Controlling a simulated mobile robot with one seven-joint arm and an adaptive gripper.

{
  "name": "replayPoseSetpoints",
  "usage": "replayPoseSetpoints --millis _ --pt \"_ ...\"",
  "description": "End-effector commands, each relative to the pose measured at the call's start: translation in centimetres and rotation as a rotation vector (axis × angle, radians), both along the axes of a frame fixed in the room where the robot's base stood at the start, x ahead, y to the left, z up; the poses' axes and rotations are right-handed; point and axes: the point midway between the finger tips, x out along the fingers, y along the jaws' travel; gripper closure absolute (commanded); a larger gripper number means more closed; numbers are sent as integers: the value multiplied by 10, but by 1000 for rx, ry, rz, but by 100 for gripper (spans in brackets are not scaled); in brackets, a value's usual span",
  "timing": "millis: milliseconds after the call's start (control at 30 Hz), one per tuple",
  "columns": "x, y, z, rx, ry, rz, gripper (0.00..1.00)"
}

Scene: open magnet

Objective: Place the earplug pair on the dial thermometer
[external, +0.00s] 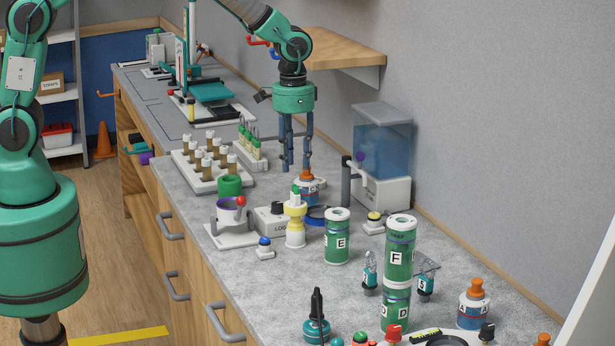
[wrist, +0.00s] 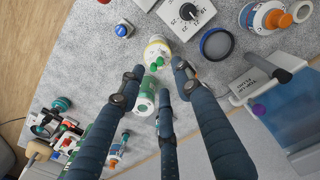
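My gripper (external: 297,160) hangs fingers-down over the middle of the counter in the external view. In the wrist view its three dark blue fingers (wrist: 155,92) are spread apart with nothing held between them. I cannot pick out the earplug pair or the dial thermometer with certainty.
A water dispenser (external: 382,150) is near the wall, and an orange-topped container (external: 307,186) is below my gripper. A vial rack (external: 205,178) stands left. Several small items crowd the front.

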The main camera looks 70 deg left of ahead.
Motion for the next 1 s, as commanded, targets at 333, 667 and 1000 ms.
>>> replayPoseSetpoints --millis 333,667,1000 --pt "0 1 41 0 0 0 66" --pt "0 1 46 0 1 0 66" --pt "0 1 46 0 0 0 66"
